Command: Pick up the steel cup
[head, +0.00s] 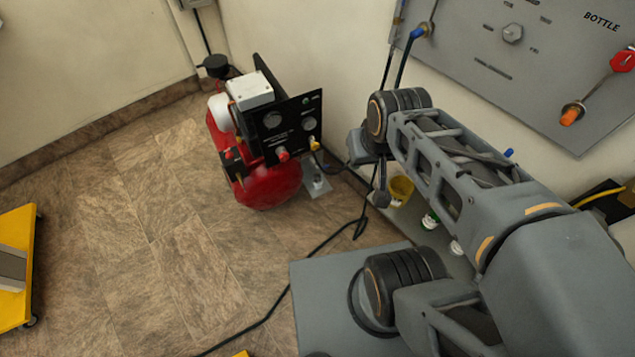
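I cannot make out a steel cup in the head view. My arm reaches from the lower right toward the wall. My gripper (381,197) seems to be the small dark part hanging below the arm's far joint. It is small and partly hidden, so I cannot tell whether it is open or shut. A yellow cup-like container (402,187) stands just right of it on a low grey surface by the wall. The arm hides much of that surface.
A red compressor (268,185) with a black gauge panel stands in the corner. A grey wall panel (480,65) is at the upper right. A yellow cart (15,265) is at the left. A black cable crosses the tiled floor.

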